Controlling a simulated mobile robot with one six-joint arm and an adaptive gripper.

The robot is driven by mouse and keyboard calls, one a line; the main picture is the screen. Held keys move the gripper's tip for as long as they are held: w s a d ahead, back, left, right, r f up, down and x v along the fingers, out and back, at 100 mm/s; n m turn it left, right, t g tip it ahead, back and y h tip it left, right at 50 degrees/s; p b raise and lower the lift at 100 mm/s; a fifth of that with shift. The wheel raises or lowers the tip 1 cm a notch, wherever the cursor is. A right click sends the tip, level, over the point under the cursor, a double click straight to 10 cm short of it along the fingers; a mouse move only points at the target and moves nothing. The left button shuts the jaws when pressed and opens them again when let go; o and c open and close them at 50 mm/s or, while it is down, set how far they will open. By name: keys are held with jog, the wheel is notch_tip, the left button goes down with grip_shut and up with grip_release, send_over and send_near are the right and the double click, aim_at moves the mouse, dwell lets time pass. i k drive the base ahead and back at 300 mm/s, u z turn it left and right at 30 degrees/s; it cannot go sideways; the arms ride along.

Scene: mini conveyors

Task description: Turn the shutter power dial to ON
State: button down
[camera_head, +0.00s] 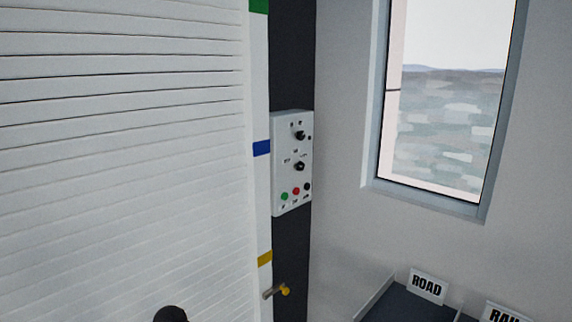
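A white control panel (279,150) is mounted on a dark post right of the shutter. It carries two black dials, an upper dial (300,135) and a lower dial (299,166). The white slatted shutter (120,150) fills the left side and is down across the visible area. My gripper is not recognisable in view.
A dark rounded shape (171,314) shows at the bottom edge, perhaps part of my arm. A yellow-tipped handle (284,290) sticks out below the panel.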

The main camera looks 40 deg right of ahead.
aim_at(300, 135)
jog(key=z, duration=1.25)
jog(key=k, duration=1.35)
jog(key=z, duration=0.5)
jog(key=i, duration=1.15)
jog(key=z, duration=0.1)
